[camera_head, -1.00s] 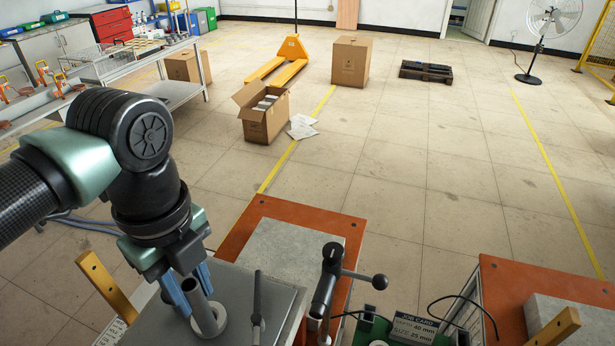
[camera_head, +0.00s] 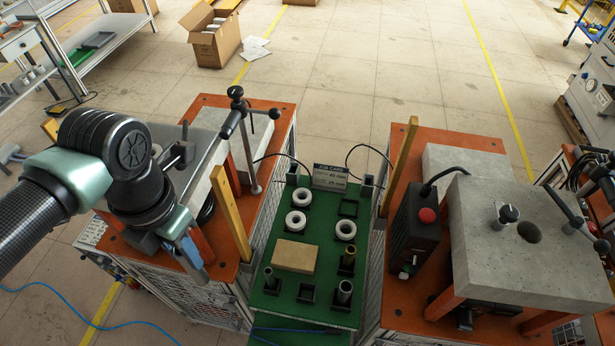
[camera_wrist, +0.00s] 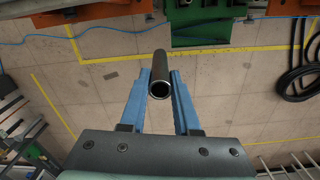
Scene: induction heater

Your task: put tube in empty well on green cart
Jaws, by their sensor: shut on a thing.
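My gripper (camera_head: 182,250) is shut on a grey metal tube (camera_head: 195,262), to the left of the green cart. In the wrist view the hollow tube (camera_wrist: 160,72) sits between the blue fingers (camera_wrist: 155,100), its open end facing the camera. The green cart (camera_head: 328,245) stands between two orange-topped tables. Black square wells sit on its top. One at the front middle (camera_head: 308,294) and one at the back right (camera_head: 349,208) look empty. A dark tube (camera_head: 269,277), a grey tube (camera_head: 344,291) and a brass-coloured piece (camera_head: 348,257) stand in other wells.
Three pale rings (camera_head: 302,197) and a tan block (camera_head: 295,257) are on the cart. A job card sign (camera_head: 330,177) stands at its back. A yellow post (camera_head: 231,214) rises between my gripper and the cart; another (camera_head: 399,165) is at its right.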

